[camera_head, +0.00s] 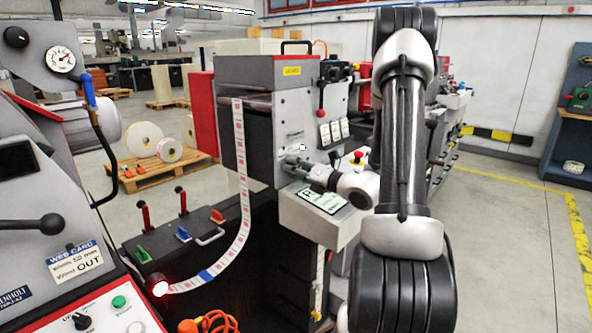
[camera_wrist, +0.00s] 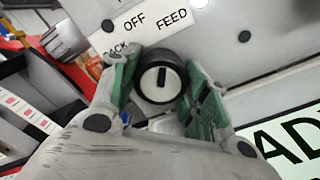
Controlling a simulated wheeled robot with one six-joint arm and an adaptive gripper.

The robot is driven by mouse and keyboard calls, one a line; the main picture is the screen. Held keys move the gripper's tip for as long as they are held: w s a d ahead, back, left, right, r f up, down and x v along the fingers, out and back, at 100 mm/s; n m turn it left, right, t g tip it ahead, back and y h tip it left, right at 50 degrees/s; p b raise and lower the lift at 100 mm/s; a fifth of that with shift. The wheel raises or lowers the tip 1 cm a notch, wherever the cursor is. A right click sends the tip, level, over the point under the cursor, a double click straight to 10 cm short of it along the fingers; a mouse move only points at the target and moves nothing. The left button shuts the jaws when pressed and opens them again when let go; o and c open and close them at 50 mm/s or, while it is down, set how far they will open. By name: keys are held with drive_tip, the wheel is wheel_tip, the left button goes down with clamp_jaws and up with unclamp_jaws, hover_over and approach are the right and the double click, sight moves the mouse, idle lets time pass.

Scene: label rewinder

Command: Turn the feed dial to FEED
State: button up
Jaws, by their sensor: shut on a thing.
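The feed dial (camera_wrist: 162,82) is a round black knob with a light face and a dark pointer bar, on a light grey panel. In the wrist view the pointer stands nearly upright, towards the space between the OFF (camera_wrist: 134,20) and FEED (camera_wrist: 172,18) labels. A third label to the left is partly covered. My gripper (camera_wrist: 163,92) has its green-padded fingers on both sides of the dial, shut on it. In the head view my gripper (camera_head: 300,165) is at the machine's front panel, and the dial is hidden there.
A green-and-white display (camera_head: 322,197) sits on the console below my gripper. A red button (camera_head: 358,156) stands close behind my wrist. A label web (camera_head: 241,180) hangs down to the left. The floor at right is open.

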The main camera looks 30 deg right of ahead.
drive_tip(key=shift+m, duration=0.6)
drive_tip(key=o, duration=1)
drive_tip(key=shift+s, duration=0.15)
drive_tip(key=v, duration=1.1)
drive_tip(key=shift+s+d, duration=0.15)
drive_tip(key=shift+s, duration=0.25)
